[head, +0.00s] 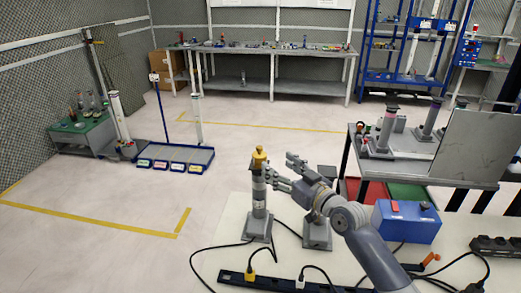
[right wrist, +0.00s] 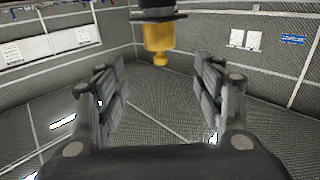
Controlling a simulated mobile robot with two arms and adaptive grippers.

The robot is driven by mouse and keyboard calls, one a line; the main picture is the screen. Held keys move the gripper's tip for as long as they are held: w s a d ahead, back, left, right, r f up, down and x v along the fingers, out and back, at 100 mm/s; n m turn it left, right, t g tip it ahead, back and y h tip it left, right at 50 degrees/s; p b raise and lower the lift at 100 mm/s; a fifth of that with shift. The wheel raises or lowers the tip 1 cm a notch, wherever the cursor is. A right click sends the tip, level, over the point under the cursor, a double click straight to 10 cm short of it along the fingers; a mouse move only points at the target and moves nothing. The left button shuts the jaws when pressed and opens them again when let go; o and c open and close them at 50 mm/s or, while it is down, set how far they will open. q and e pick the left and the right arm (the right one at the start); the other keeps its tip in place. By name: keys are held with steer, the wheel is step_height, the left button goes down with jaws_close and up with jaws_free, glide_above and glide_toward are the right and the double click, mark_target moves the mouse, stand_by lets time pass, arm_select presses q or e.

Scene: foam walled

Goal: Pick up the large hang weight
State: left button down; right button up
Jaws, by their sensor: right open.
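A grey cylinder with a yellow knobbed top, which looks like the large hang weight (head: 259,196), stands upright on a grey square base on the white table. In the right wrist view its yellow top (right wrist: 158,38) and a dark collar show upside down at the upper middle, beyond the fingers. My right gripper (head: 281,171) is open and empty, just right of the cylinder's upper part, with its fingers pointing toward it. I cannot tell the exact gap. My left gripper is not in view.
A second grey stand (head: 317,233) is partly hidden under my right arm. A blue box (head: 406,221) stands to the right on the white table (head: 225,245). A power strip (head: 290,284) and black cables lie along the front. A grey workbench (head: 450,172) is behind.

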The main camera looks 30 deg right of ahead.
mark_target(261, 152)
steer(key=w, duration=0.2)
steer(key=w+a+p, duration=0.1)
steer(key=w, duration=0.1)
steer(key=shift+r, duration=0.3)
steer(key=shift+w+f, duration=0.15)
steer(key=shift+w, duration=0.4)
steer(key=shift+w+p, duration=0.4)
steer(key=shift+w, duration=0.1)
steer(key=w, duration=0.3)
steer(key=shift+a+p, duration=0.15)
steer(key=shift+p, duration=0.2)
steer(key=shift+w+f, duration=0.1)
steer(key=shift+w, duration=0.45)
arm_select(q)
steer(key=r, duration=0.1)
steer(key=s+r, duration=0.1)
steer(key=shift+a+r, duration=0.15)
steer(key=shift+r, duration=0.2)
arm_select(e)
steer(key=shift+c, duration=0.2)
